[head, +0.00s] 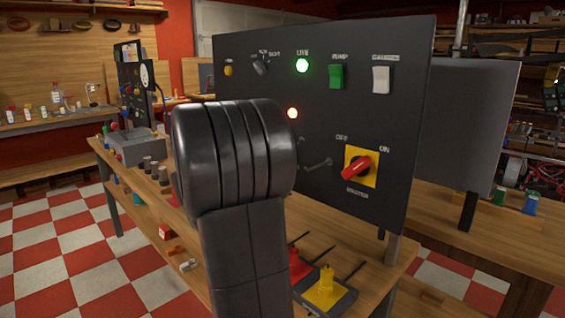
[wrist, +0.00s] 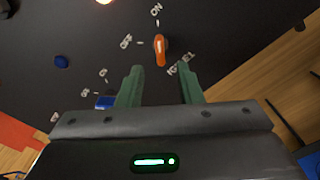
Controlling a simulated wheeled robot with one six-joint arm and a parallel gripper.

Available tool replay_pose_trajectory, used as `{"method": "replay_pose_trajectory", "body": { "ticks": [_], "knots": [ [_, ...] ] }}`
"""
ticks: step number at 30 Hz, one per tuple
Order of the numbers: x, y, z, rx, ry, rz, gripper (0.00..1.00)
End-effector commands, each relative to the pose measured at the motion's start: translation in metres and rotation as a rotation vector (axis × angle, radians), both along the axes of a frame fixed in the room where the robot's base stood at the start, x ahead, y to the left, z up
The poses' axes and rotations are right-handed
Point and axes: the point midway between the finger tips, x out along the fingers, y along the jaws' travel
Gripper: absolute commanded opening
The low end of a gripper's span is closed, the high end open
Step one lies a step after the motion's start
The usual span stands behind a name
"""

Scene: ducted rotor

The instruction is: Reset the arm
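My arm (head: 235,165) is dark, stands upright in front of the control panel and covers part of its lower left in the head view. My gripper (wrist: 162,74) shows only in the wrist view; its two green fingers are apart with nothing between them. Beyond the fingertips an orange switch (wrist: 161,48) sits on the dark panel, with ON and OFF lettering beside it. The gap between the fingers and the panel cannot be judged. In the head view my gripper is hidden behind my arm.
The black panel (head: 400,130) carries a lit green lamp (head: 302,65), a green switch (head: 336,76), a white switch (head: 380,80) and a red rotary knob (head: 356,167) on yellow. Red and yellow levers (head: 325,288) stand on the wooden bench (head: 385,260). Checkered floor (head: 60,250) is open at left.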

Motion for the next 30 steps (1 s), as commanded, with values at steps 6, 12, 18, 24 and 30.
{"method": "replay_pose_trajectory", "body": {
  "ticks": [6, 12, 18, 24, 30],
  "knots": [
    [-0.027, 0.029, 0.0, 0.001, 0.001, 0.003, 0.33],
    [-0.048, 0.049, 0.001, 0.001, -0.001, 0.003, 0.33],
    [-0.038, 0.036, -0.001, 0.001, 0.0, -0.006, 0.33],
    [-0.015, 0.013, -0.001, 0.0, 0.0, -0.005, 0.33],
    [0.011, -0.013, -0.001, -0.001, -0.001, -0.006, 0.33]
  ]
}}
